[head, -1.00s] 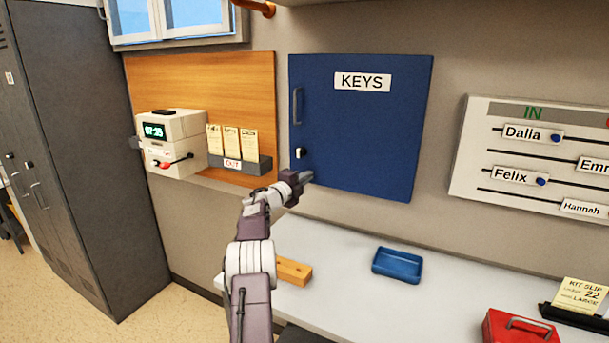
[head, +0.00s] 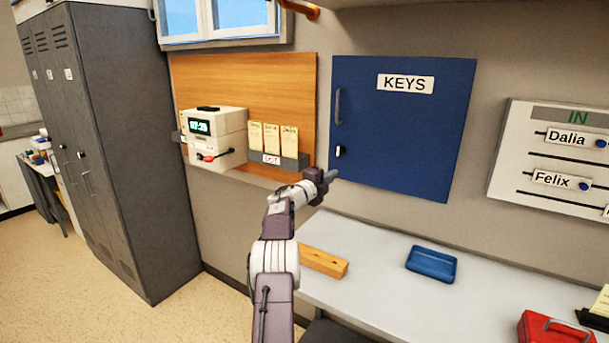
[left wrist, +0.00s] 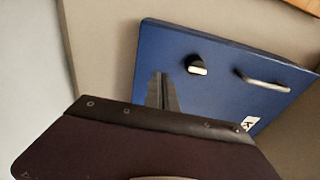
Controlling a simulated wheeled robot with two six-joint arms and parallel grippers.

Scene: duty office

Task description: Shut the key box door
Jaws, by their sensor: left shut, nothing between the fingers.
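The key box door (head: 405,130) is a blue panel with a white KEYS label on the wall. It looks flat along the wall, with no open gap visible. Its grey handle (head: 338,106) and a small latch knob (head: 339,151) are near its left edge. My left gripper (head: 331,177) is shut and empty, in front of the door's lower left corner; contact cannot be told. In the left wrist view, the shut fingers (left wrist: 161,92) overlap the blue door (left wrist: 220,95), with the knob (left wrist: 197,67) and handle (left wrist: 261,80) beyond. My right gripper is not in view.
Left of the box is a wooden board (head: 290,85) with a time clock (head: 215,138) and card rack (head: 280,160). Below, the white desk (head: 375,260) holds a wooden block (head: 323,262), blue tray (head: 431,264) and red box (head: 550,330). Grey lockers (head: 125,150) stand left.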

